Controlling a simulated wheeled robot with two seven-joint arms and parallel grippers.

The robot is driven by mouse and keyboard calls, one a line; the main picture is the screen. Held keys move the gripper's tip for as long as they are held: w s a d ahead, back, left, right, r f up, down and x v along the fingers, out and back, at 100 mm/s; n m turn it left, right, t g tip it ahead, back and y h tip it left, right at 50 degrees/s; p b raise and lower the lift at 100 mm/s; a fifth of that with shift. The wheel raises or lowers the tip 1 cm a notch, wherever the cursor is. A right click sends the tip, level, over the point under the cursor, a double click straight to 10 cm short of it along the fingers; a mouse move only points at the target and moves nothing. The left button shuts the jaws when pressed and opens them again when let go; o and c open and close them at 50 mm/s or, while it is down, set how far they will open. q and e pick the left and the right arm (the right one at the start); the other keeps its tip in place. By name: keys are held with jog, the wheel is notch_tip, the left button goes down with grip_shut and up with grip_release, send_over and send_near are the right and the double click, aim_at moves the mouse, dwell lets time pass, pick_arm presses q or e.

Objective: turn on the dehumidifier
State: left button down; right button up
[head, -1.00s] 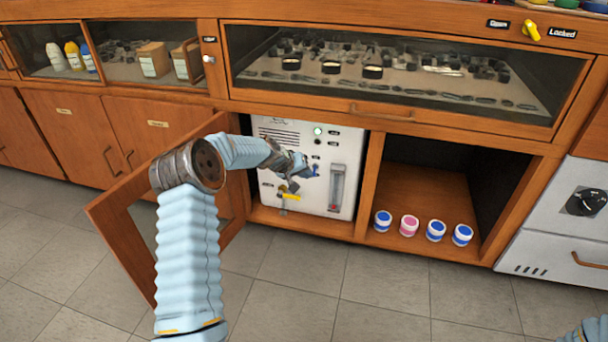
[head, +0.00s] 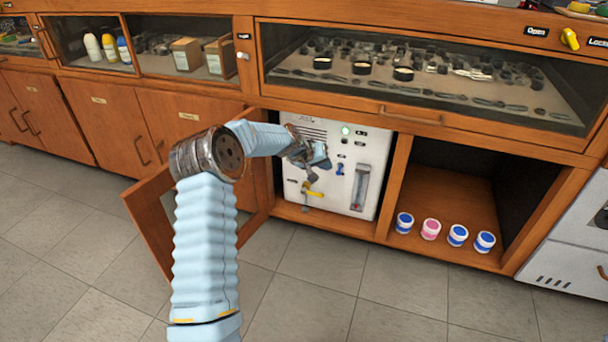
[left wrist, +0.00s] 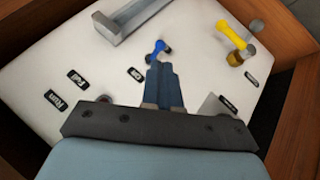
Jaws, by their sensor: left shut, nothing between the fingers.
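The dehumidifier is most likely the white panel unit (head: 372,143) in the open cabinet bay; it fills most of the left wrist view (left wrist: 60,50). A green light (head: 346,131) glows near its top. A small blue lever (head: 340,169) sits mid-panel; it also shows in the left wrist view (left wrist: 158,48). A yellow-handled valve (head: 315,190) is lower left, also in the left wrist view (left wrist: 232,35). My left gripper (head: 325,163) is shut and empty, just left of the blue lever. In the left wrist view its fingers (left wrist: 163,85) point at the lever; contact is unclear. My right gripper is out of view.
A hinged wooden door (head: 152,222) stands open left of the unit, beside my arm. Several small jars (head: 431,229) line the open shelf to the right. The tiled floor (head: 310,285) in front is clear.

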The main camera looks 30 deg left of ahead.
pick_arm(q)
jog(key=s+a+r, duration=0.1)
jog(key=s+a, duration=0.1)
jog(key=s, duration=0.8)
jog(key=shift+s+b, duration=0.3)
jog(key=shift+b, duration=0.1)
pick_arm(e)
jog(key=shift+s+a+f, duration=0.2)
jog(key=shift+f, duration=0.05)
pick_arm(q)
jog(key=shift+r, duration=0.1)
